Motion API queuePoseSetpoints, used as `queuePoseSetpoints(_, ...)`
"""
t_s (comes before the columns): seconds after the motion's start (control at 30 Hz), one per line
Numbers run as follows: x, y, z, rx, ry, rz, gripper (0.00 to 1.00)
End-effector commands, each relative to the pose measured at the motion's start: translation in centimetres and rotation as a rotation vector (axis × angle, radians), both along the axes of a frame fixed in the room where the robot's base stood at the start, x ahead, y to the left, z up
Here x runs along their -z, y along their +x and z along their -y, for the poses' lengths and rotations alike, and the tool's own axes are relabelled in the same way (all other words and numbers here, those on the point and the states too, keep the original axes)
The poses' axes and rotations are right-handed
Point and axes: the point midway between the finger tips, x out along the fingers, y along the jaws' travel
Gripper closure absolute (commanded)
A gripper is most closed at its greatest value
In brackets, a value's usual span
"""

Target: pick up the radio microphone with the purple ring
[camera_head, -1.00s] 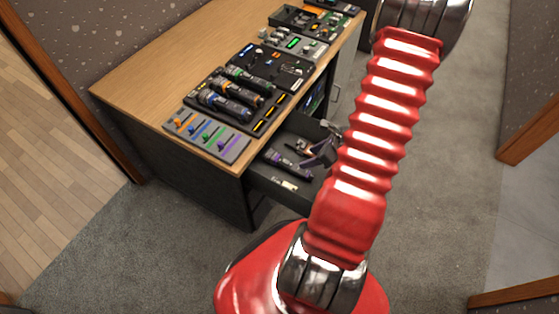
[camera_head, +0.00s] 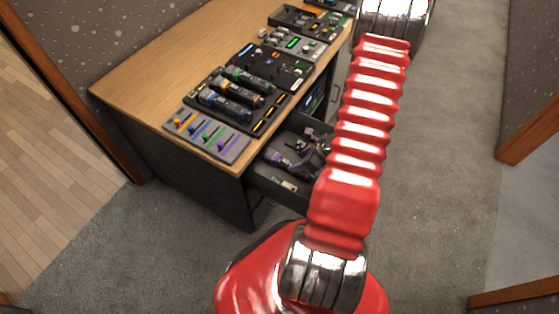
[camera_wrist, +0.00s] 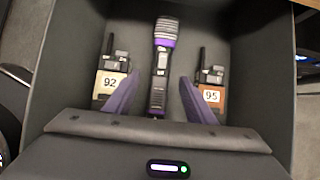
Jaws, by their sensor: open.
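The radio microphone with the purple ring (camera_wrist: 164,43) lies in the open drawer (camera_wrist: 262,70), its dark ribbed head pointing up in the wrist view and its body running down between my fingers. In the head view the microphone (camera_head: 281,159) shows in part inside the drawer, near my gripper (camera_head: 307,146). My gripper (camera_wrist: 160,84) is open, with one purple finger on each side of the microphone's body. A gap shows on both sides, so the fingers do not appear to touch it. How high they are above the drawer floor is hard to tell.
A pack labelled 92 (camera_wrist: 109,82) lies left of the microphone, a pack labelled 95 (camera_wrist: 211,95) right of it, both close to my fingers. Drawer walls surround them. On the desk (camera_head: 150,85) are a fader panel (camera_head: 205,135) and several microphones in a dark tray (camera_head: 233,95).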

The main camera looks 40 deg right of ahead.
Motion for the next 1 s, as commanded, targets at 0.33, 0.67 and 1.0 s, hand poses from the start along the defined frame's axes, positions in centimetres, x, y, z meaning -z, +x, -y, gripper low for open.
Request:
queuePoseSetpoints(0.33,0.8,0.5,-0.2,0.000,-0.001,0.000,0.50)
queuePoseSetpoints(0.67,1.8,1.2,-0.5,-0.002,0.002,-0.002,0.50)
queuePoseSetpoints(1.0,4.7,3.2,-1.0,-0.002,0.001,-0.001,0.50)
